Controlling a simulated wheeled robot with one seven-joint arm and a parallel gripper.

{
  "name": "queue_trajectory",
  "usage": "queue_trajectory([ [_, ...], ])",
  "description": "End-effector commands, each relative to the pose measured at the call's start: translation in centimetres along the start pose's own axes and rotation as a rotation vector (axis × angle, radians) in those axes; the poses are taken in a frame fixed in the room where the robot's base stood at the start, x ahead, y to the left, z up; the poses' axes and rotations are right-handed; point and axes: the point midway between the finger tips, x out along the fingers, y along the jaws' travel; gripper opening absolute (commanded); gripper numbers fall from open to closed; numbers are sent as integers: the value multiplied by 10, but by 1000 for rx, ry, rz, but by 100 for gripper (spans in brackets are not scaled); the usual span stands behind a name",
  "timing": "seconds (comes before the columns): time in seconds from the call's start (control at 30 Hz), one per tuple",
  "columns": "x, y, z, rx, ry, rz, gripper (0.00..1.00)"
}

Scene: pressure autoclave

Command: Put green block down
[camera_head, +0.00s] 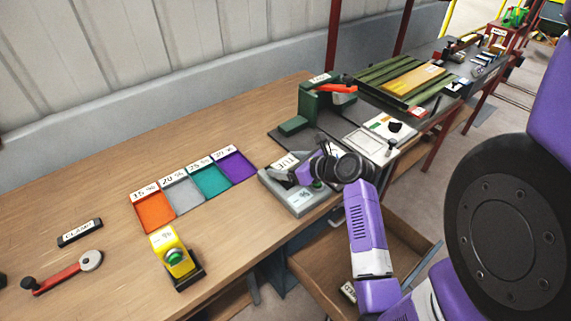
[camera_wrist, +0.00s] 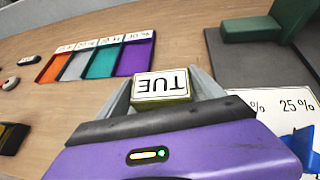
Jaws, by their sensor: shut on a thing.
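The block in my gripper (camera_wrist: 160,92) has a white top label reading "TUE" and a narrow olive-green side (camera_wrist: 160,101). My gripper's two grey fingers are shut on it, one on each side. In the head view the labelled block (camera_head: 284,164) shows at my gripper (camera_head: 289,173), over the grey device (camera_head: 295,204) near the table's front edge. Part of the block is hidden by my gripper, and I cannot tell whether it touches anything below.
Orange, grey, teal and purple trays (camera_head: 155,214) with percent labels lie to the left. A yellow device with a green button (camera_head: 173,257) stands in front of them. A green press with a red handle (camera_head: 318,100) stands behind my gripper. An open drawer (camera_head: 335,262) is below right.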

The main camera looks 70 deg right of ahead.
Motion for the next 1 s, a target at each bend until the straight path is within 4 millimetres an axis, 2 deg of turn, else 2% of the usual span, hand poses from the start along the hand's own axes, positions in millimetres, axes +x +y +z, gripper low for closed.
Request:
queue_trajectory([
  [0.13, 1, 0, -1, 0, 0, 0, 35],
  [0.17, 1, 0, -1, 0, 0, 0, 82],
  [0.23, 1, 0, -1, 0, 0, 0, 96],
  [0.27, 1, 0, -1, 0, 0, 0, 100],
  [0.53, 0, 0, 0, 0, -1, 0, 100],
  [0.63, -7, -1, 0, 1, -1, -2, 100],
  [0.77, -28, 0, 0, 1, -1, -2, 100],
  [1.0, -78, -1, 0, 0, -1, -2, 100],
])
